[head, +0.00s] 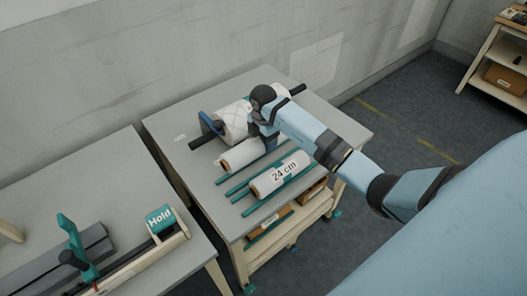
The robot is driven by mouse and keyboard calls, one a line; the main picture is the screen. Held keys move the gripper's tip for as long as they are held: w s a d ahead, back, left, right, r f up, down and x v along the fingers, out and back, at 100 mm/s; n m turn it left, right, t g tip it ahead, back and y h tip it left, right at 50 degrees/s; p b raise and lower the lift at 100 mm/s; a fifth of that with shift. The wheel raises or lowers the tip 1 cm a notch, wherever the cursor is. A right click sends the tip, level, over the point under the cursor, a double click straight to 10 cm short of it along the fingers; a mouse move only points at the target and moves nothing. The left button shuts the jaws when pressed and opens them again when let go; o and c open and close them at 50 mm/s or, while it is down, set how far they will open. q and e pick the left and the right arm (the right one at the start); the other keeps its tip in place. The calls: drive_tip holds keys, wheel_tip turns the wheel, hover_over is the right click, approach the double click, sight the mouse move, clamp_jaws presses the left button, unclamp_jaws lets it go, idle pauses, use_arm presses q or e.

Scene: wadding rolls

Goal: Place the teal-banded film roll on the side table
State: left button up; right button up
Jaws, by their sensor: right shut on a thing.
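A small white film roll (240,156) with a brown core end lies on the middle table (162,127). I cannot see a teal band on it; its right end is hidden by my right gripper. My right gripper (269,144) reaches down from the right at that end and appears shut on this roll. Another white roll (279,175), labelled "24 cm", lies in front on teal rails (263,200). A larger wadding roll (232,124) sits behind on a black bar (204,140). My left gripper is not in view.
Another grey table (98,178) at the left carries a teal-handled device (76,243) and a holder marked "Hold" (160,219). A narrow gap separates the two tables. Boxes (268,222) sit on the shelf below. A wooden shelf unit (490,67) stands far right.

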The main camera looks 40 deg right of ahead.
drive_tip(key=shift+f, duration=3.25)
drive_tip(key=shift+f, duration=0.4)
drive_tip(key=o, duration=1.1)
drive_tip(key=shift+f, duration=0.1)
drive_tip(key=shift+o, duration=0.2)
